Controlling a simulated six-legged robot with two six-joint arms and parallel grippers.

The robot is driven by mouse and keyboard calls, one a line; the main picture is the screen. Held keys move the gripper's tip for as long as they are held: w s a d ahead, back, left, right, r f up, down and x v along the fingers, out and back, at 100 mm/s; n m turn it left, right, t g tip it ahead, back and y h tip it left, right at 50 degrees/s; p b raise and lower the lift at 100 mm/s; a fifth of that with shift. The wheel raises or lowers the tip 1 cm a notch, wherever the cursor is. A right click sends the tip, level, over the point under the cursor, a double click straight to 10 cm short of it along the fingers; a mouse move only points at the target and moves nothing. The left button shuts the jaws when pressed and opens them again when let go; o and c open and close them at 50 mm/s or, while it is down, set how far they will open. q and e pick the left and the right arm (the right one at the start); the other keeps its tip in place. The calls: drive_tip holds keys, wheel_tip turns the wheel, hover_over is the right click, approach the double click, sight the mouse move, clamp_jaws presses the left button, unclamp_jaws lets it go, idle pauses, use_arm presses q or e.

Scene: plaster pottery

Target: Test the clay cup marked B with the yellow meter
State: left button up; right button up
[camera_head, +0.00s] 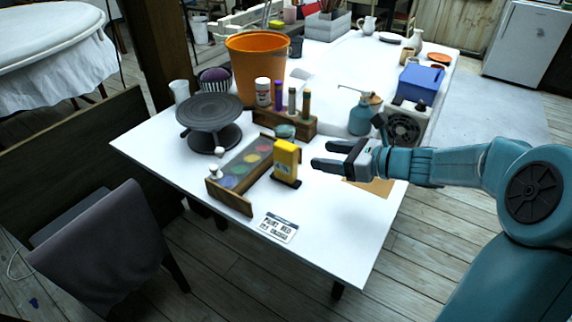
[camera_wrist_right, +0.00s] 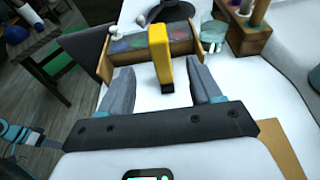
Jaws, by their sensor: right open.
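The yellow meter (camera_head: 286,158) stands upright on the white table beside the paint tray. It also shows in the right wrist view (camera_wrist_right: 160,52), between and just beyond my fingertips. My right gripper (camera_head: 320,155) is open and empty, a short way right of the meter, its fingers pointing at it. No letter B is readable on any cup. A small teal-grey vessel (camera_head: 285,131) sits behind the meter, and a white cup (camera_head: 180,91) stands at the table's left side. My left gripper is not in the head view.
A paint tray (camera_head: 236,198), a dark turntable (camera_head: 210,108), an orange bucket (camera_head: 258,68) and a wooden bottle rack (camera_head: 299,128) crowd the left and back. A teal bottle (camera_head: 360,117) and a blue box (camera_head: 419,84) stand back right. The table front is clear around a label card (camera_head: 278,227).

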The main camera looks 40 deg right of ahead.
sight(285, 149)
drive_tip(key=x, duration=0.5)
drive_tip(key=shift+w+a, duration=0.25)
drive_tip(key=shift+a, duration=0.05)
drive_tip(key=b+x, duration=0.1)
drive_tip(key=x, duration=0.5)
drive_tip(key=shift+w, duration=0.3)
drive_tip(key=shift+s+r, duration=0.1)
clamp_jaws()
